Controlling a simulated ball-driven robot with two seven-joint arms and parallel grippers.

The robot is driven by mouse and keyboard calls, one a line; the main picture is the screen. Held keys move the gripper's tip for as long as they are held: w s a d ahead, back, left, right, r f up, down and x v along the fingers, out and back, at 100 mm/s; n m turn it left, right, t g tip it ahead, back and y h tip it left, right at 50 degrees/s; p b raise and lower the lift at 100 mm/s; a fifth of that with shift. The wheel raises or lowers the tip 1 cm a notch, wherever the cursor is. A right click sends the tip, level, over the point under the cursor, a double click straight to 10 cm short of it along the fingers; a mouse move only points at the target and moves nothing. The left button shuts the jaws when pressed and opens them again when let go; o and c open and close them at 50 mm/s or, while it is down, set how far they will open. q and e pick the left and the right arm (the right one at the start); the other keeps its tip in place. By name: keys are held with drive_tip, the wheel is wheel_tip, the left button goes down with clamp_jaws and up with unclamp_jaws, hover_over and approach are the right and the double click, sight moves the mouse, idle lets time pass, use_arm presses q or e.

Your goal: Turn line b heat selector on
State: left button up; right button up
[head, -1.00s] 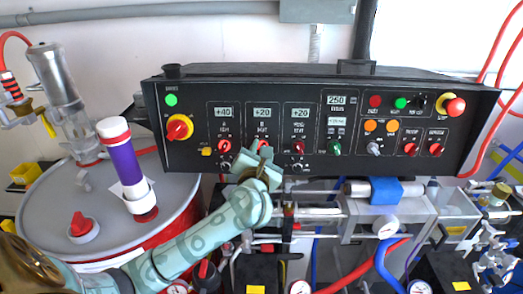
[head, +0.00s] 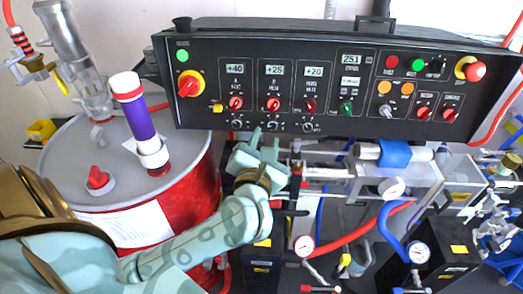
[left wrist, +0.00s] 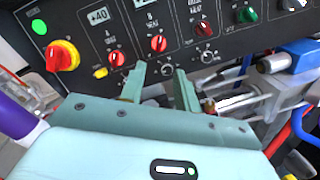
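The black control panel (head: 215,70) has three heat columns. The middle one, line B, has a red selector knob (head: 273,104) below a display reading +25. The same red knob shows in the left wrist view (left wrist: 158,44); I cannot tell its exact setting. My left gripper (head: 262,143) is below the line B column, in front of the panel's lower edge. Its two fingers (left wrist: 161,84) are apart with nothing between them. They are below the knob and clear of it. My right gripper is not in view.
The line A knob (head: 236,103) and hose heat knob (head: 309,106) flank the line B knob closely. A yellow-red main switch (head: 189,84) is at the left. A grey-topped red drum (head: 130,175) stands left; pump parts (head: 330,173) and hoses lie below the panel.

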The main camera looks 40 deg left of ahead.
use_arm(q)
drive_tip(key=shift+v, duration=1.9)
